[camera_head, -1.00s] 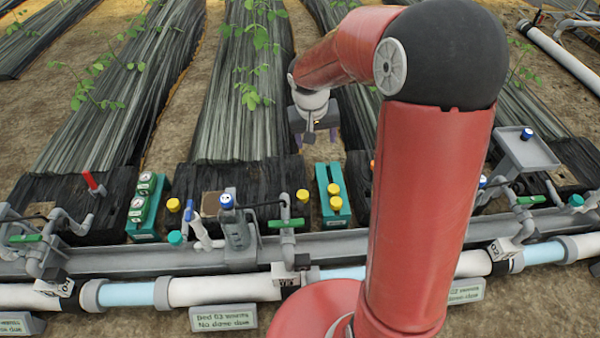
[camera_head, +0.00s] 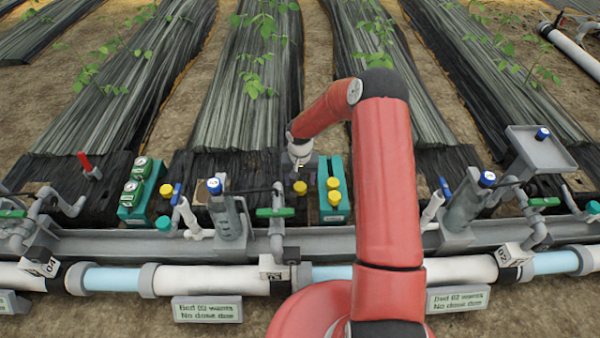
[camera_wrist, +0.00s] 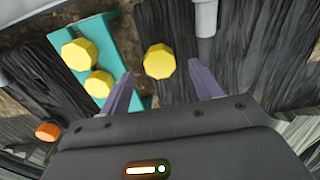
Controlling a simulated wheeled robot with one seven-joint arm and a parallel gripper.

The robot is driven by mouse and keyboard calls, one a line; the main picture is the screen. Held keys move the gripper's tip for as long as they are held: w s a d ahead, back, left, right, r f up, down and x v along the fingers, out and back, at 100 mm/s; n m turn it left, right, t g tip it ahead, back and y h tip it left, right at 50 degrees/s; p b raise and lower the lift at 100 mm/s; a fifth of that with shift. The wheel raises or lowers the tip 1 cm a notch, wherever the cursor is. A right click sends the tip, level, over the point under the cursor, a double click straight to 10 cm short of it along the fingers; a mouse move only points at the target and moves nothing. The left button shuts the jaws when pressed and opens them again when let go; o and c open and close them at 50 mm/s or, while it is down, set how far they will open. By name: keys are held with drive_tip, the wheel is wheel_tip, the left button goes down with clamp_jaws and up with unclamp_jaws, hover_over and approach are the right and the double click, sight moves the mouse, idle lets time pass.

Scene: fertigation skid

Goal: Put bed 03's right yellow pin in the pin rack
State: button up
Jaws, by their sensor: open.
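The right yellow pin (camera_head: 300,187) of bed 03 stands behind the grey rail, just left of the teal pin rack (camera_head: 322,180). The rack holds two yellow pins (camera_head: 334,190). My gripper (camera_head: 299,166) hangs just above and behind the single pin. In the wrist view, my open fingers (camera_wrist: 160,80) point toward that yellow pin (camera_wrist: 158,61), which shows between and just beyond the tips. I cannot tell whether it is within their depth. The teal rack (camera_wrist: 120,50) with its two pins lies to the left there. Bed 03's left yellow pin (camera_head: 165,190) stands farther left.
A blue-capped grey cylinder (camera_head: 228,215) and a green-handled valve (camera_head: 275,212) stand in front, left of the pin. A green-dialled teal block (camera_head: 138,190) is farther left. An orange knob (camera_wrist: 47,131) shows in the wrist view. White pipe (camera_head: 210,279) runs along the front.

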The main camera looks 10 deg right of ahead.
sight(300, 186)
drive_tip(key=shift+f, duration=1.5)
drive_tip(key=shift+c, duration=0.2)
drive_tip(key=c, duration=1)
drive_tip(key=shift+r+p, duration=1.6)
drive_tip(key=shift+r, duration=1.6)
